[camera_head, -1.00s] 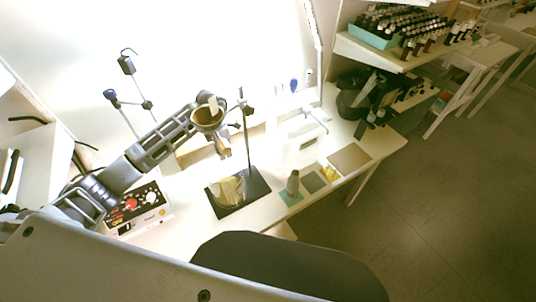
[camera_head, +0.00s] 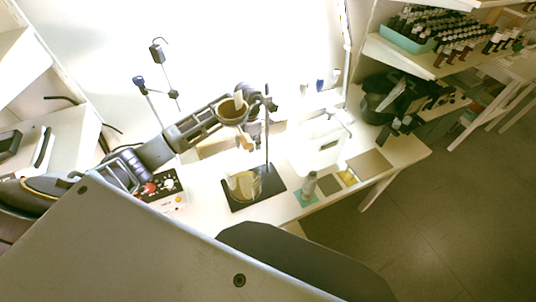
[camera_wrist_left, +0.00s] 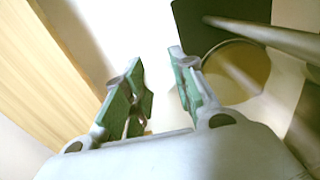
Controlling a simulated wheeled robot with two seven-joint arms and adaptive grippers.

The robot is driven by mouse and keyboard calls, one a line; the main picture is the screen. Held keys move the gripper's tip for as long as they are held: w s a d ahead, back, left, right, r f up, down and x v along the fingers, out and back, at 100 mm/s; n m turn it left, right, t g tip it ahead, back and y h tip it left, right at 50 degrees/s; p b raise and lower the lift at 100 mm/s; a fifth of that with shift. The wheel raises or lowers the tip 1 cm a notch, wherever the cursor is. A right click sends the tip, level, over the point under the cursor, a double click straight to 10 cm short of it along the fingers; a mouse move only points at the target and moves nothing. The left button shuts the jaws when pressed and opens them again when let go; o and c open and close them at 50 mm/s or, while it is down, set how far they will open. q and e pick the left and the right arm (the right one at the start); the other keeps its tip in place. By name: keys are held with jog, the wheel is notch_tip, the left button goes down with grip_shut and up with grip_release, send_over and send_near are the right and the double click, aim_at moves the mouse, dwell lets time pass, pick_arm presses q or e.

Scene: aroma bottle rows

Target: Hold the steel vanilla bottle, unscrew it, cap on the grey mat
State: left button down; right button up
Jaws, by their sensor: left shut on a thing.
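The steel vanilla bottle, as far as I can tell, is the small grey upright bottle (camera_head: 309,184) on a teal mat (camera_head: 299,198) near the bench's front edge. Its label is too small to read. The grey mat (camera_head: 328,185) lies just right of it, bare. My left gripper (camera_head: 249,138) hangs above the bench, left of and apart from that bottle. My right gripper is out of view.
A black plate (camera_head: 236,205) with a round pale dish (camera_head: 246,186) and an upright rod lies below the left gripper. A yellow item (camera_head: 347,177) and a brown mat (camera_head: 370,163) lie right of the grey mat. A red-knobbed control box (camera_head: 167,189) stands at left.

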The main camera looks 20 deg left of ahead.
pick_arm(q)
notch_tip(320, 180, down, 6)
jog(key=shift+r, duration=0.15)
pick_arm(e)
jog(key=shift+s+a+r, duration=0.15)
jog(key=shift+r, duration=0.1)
pick_arm(q)
jog(key=shift+f+p, duration=0.35)
jog(key=shift+f, duration=1.5)
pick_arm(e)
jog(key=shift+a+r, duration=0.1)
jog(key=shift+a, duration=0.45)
pick_arm(q)
jog(key=shift+f, duration=0.15)
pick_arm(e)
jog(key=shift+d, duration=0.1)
pick_arm(q)
jog(key=c, duration=1.6)
grip_release()
jog(key=shift+o, duration=0.7)
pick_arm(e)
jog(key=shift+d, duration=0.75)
